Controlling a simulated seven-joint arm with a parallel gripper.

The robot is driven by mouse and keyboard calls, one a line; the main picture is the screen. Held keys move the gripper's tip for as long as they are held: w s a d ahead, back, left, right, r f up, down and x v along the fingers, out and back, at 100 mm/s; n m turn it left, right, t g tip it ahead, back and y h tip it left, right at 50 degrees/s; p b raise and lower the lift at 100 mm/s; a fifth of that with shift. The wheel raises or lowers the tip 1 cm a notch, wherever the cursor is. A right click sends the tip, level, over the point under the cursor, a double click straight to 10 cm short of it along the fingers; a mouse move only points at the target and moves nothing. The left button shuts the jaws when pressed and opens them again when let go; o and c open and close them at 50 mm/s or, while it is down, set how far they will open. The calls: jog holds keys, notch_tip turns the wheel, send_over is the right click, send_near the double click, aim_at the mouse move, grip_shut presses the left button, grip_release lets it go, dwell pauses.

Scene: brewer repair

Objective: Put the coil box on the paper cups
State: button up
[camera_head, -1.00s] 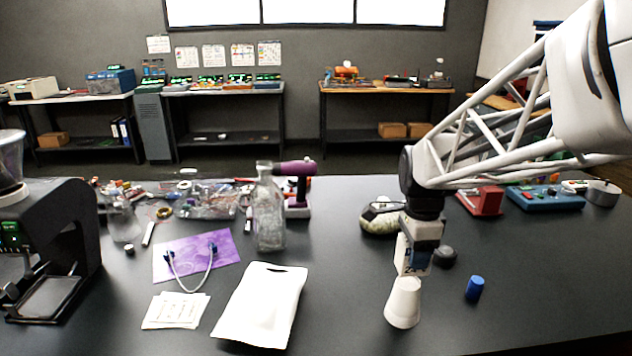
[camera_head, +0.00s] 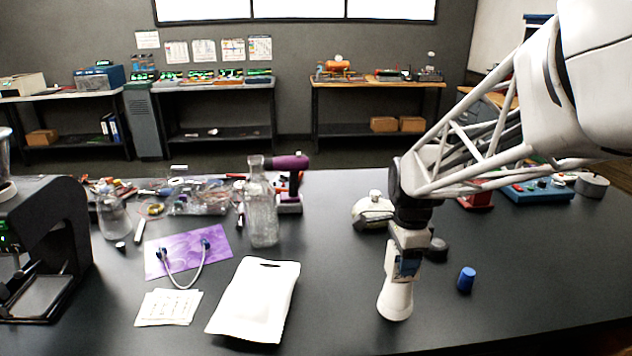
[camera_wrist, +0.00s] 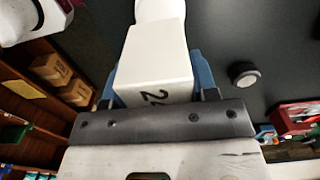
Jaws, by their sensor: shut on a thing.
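The coil box (camera_wrist: 155,65) is a white block with dark printed characters, held between the blue fingers of my gripper (camera_wrist: 157,88) in the wrist view. In the head view my gripper (camera_head: 404,266) points down and is shut on the coil box (camera_head: 391,262), which is partly hidden by the fingers. The white paper cups (camera_head: 396,301) stand upside down on the table, directly below the box. They also show beyond the box in the wrist view (camera_wrist: 160,10). Whether box and cups touch is hard to tell.
A blue cylinder (camera_head: 466,280) and a dark round knob (camera_head: 437,249) stand right of the cups. A white pouch (camera_head: 255,300) lies to the left. A glass bottle (camera_head: 262,210) and a white-green device (camera_head: 372,211) stand behind. The table's front right is clear.

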jog(key=shift+f, duration=0.1)
jog(key=o, duration=1)
jog(key=shift+r, duration=0.2)
notch_tip(320, 180, up, 12)
dwell(0.6)
jog(key=s+a+f+n+t, duration=0.1)
jog(key=s+f+n, duration=0.1)
jog(key=s+n, duration=0.4)
jog(key=s+a+f+n, duration=0.2)
jog(key=s+n, duration=0.4)
jog(key=s, duration=0.1)
jog(key=s+a+f+n+t, duration=0.1)
jog(key=s+a+f+n, duration=0.1)
jog(key=s+n, duration=0.3)
jog(key=shift+s+n+t, duration=0.3)
jog(key=shift+s+n, duration=0.1)
jog(key=shift+s, duration=0.85)
